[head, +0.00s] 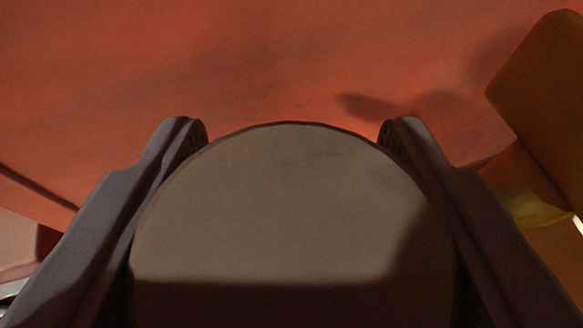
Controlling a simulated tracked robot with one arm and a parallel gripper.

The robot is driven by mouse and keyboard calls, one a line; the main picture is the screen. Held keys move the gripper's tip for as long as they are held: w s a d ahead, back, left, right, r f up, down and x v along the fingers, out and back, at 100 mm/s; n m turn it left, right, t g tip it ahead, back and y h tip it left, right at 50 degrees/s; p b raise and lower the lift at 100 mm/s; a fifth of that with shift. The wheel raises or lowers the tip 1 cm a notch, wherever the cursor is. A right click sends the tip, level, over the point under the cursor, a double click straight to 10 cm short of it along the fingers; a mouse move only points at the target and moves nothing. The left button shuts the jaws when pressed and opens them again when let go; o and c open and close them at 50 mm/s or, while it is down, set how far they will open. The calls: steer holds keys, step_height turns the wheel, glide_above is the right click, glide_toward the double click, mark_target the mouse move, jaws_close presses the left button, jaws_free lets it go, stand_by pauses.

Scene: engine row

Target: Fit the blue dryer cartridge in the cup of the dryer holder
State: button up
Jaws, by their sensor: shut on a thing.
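My gripper (292,135) is shut on a large round grey-brown thing (292,215), with one dark finger on each side of it. I see its flat round end face, and its lower part is in shadow and cut off by the picture's bottom edge. No blue shows on it, so I cannot tell from its colour whether it is the dryer cartridge. Its sides and far end are hidden. I cannot make out the dryer holder or its cup.
A red-orange surface (260,60) fills the background, with soft shadows on it. A brown-yellow blocky thing (540,100) stands at the right edge, close to my right finger in the picture. A pale area (15,245) shows at the lower left.

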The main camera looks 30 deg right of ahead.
steer(key=shift+f+b, duration=1.5)
steer(key=shift+f, duration=0.15)
steer(key=o, duration=1.2)
steer(key=shift+s+a+r, duration=0.25)
steer(key=shift+s, duration=0.25)
steer(key=b+v, duration=0.2)
steer(key=v, duration=1)
steer(key=shift+a, duration=0.4)
steer(key=shift+s, duration=0.15)
